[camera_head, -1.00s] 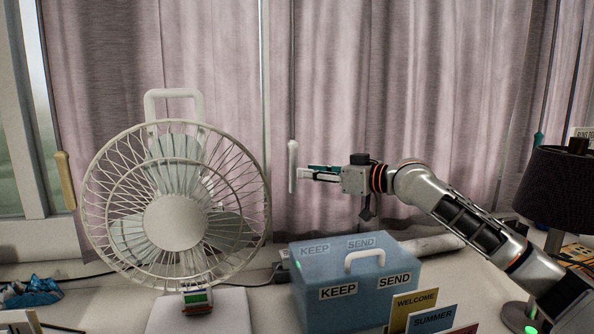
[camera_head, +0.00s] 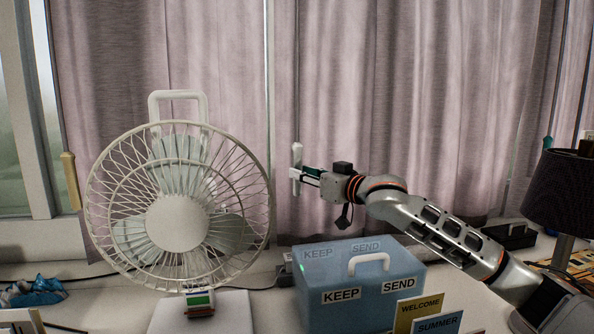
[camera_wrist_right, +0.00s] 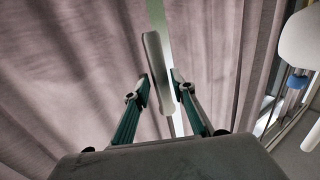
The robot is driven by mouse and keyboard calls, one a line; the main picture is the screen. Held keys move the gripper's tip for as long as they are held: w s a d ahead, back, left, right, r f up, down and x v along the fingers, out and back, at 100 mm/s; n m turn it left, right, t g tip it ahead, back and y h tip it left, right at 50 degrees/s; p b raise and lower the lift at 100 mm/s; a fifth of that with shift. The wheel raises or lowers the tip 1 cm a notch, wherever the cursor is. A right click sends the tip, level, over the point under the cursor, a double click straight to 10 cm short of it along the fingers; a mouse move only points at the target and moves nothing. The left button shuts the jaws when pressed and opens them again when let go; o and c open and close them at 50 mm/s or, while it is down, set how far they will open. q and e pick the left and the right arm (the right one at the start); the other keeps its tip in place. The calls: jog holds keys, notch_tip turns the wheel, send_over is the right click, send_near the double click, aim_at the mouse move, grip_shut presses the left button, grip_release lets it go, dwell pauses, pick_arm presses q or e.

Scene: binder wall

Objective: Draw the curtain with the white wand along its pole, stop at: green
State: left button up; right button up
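The white wand (camera_head: 297,154) hangs upright in front of the pink-grey curtain (camera_head: 400,90), right of the fan. My right gripper (camera_head: 298,174) is at the wand's middle. In the right wrist view the wand (camera_wrist_right: 154,58) stands between the two fingers of that gripper (camera_wrist_right: 161,85). Thin gaps seem to show on either side of it, so the fingers look open around it. The curtain's pole is out of view, and I see no green mark on one. My left gripper is not in view.
A white fan (camera_head: 178,222) stands close left of the wand. A blue box (camera_head: 350,285) marked KEEP and SEND sits below my right arm. A tan wand (camera_head: 70,180) hangs at left, a teal one (camera_head: 546,146) at right. A dark lamp (camera_head: 565,200) stands far right.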

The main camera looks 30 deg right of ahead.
aim_at(297, 195)
jog(key=shift+x, duration=1.05)
jog(key=shift+w+a, duration=0.15)
jog(key=shift+w, duration=0.3)
jog(key=shift+c, duration=0.4)
grip_shut()
